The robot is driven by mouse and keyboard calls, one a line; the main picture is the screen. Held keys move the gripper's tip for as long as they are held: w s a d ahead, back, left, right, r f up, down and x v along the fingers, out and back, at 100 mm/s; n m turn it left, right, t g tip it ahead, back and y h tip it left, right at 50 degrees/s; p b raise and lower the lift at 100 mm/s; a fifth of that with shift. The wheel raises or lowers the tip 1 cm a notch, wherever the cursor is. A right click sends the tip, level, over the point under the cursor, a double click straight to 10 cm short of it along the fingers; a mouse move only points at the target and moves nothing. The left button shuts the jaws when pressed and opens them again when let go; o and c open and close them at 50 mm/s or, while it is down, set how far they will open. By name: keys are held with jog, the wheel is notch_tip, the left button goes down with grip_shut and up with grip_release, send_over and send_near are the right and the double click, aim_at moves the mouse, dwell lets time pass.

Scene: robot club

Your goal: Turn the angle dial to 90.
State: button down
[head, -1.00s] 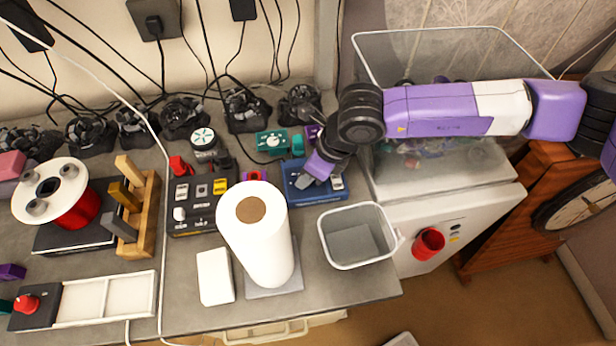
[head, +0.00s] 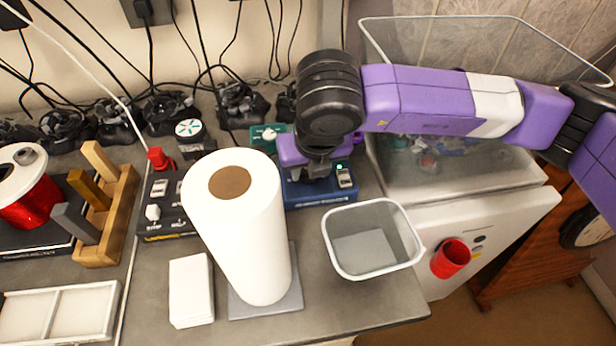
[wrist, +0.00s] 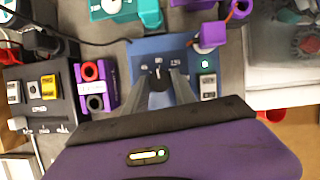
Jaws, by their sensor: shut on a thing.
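A blue box (wrist: 140,60) carries the angle dial (wrist: 158,78), a dark knob with small white marks around it. The marks are too small to read, and a light pointer on the knob seems to face the top of the wrist view. My gripper (wrist: 160,84) is shut on the dial, one finger on each side. In the head view the blue box (head: 322,196) stands behind the white bin, and my gripper (head: 316,176) hides its dial. A green lit indicator (wrist: 205,64) and a grey switch (wrist: 207,87) sit right of the dial.
A tall white roll (head: 245,235) stands in front left of the blue box. A white bin (head: 350,262) is directly in front. A black switch panel (wrist: 38,90) and purple part (wrist: 96,85) lie left. Teal (wrist: 118,8) and purple (wrist: 212,36) parts are close behind.

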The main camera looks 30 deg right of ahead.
aim_at(310, 193)
jog(key=shift+m+b, duration=0.5)
jog(key=shift+m, duration=0.1)
jog(key=c, duration=1.1)
grip_release()
jog(key=shift+o, duration=0.2)
jog(key=v, duration=0.8)
jog(key=shift+a, duration=0.15)
jog(key=shift+f, duration=0.1)
